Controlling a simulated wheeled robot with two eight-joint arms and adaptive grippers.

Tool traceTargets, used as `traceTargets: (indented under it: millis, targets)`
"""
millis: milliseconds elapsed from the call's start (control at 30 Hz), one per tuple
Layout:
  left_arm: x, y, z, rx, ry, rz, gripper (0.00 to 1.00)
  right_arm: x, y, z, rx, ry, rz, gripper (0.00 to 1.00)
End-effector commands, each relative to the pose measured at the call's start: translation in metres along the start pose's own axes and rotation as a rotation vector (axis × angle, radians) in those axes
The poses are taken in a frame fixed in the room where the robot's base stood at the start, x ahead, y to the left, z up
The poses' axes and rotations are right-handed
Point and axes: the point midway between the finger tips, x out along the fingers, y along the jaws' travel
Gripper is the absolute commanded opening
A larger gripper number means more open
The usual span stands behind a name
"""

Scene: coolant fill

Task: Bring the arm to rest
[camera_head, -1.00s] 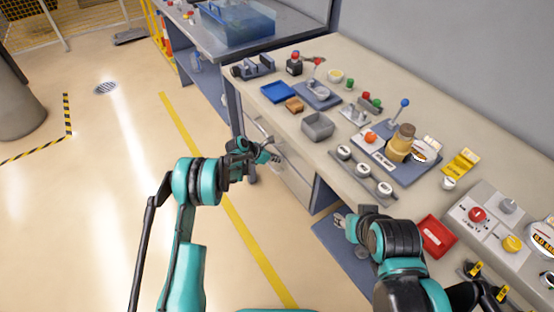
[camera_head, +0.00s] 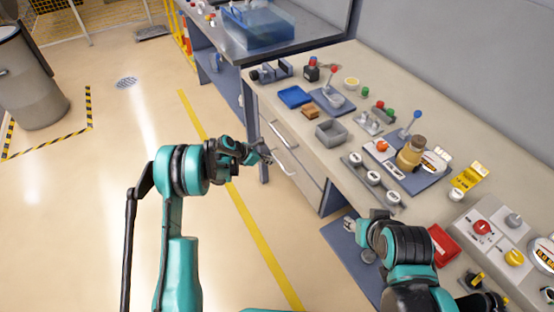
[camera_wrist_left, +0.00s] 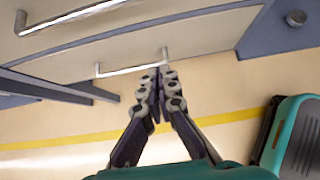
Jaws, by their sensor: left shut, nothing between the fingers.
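My left gripper (camera_head: 262,153) is in front of the workbench, over the floor and close to the drawer fronts in the head view. In the left wrist view its fingers (camera_wrist_left: 160,70) meet at the tips with nothing between them. My right gripper (camera_head: 352,226) is low in front of the bench at the lower right. Its fingers are small and partly hidden by its own wrist, so I cannot tell whether it is open or shut.
Drawer handles (camera_head: 283,163) stick out near my left gripper. Open floor lies left, with a grey barrel (camera_head: 32,85).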

Motion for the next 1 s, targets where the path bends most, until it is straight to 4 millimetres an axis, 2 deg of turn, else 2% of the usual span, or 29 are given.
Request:
traceTargets:
  millis: [300, 367, 433, 567, 700, 867, 1000]
  targets:
    - [-0.009, 0.000, 0.001, 0.009, 0.003, 0.002, 0.00, -0.001, 0.000, -0.001, 0.000, 0.000, 0.000, 0.40]
    - [-0.017, -0.001, 0.007, 0.038, 0.009, 0.007, 0.00, -0.001, 0.000, -0.001, 0.000, 0.000, 0.000, 0.40]
    - [-0.032, -0.004, 0.017, 0.102, 0.026, 0.018, 0.00, -0.001, 0.000, -0.001, 0.000, 0.000, 0.000, 0.40]
    - [-0.079, -0.017, 0.043, 0.306, 0.080, 0.049, 0.00, -0.002, 0.000, -0.001, 0.000, 0.000, 0.000, 0.40]
    - [-0.138, -0.041, 0.065, 0.573, 0.158, 0.076, 0.00, -0.002, 0.000, -0.001, 0.000, 0.000, 0.000, 0.40]
    - [-0.202, -0.078, 0.077, 0.880, 0.255, 0.087, 0.00, -0.002, 0.000, -0.001, 0.000, 0.000, 0.000, 0.40]
    - [-0.252, -0.116, 0.076, 1.147, 0.347, 0.079, 0.00, -0.001, 0.000, -0.001, 0.000, 0.000, 0.000, 0.40]
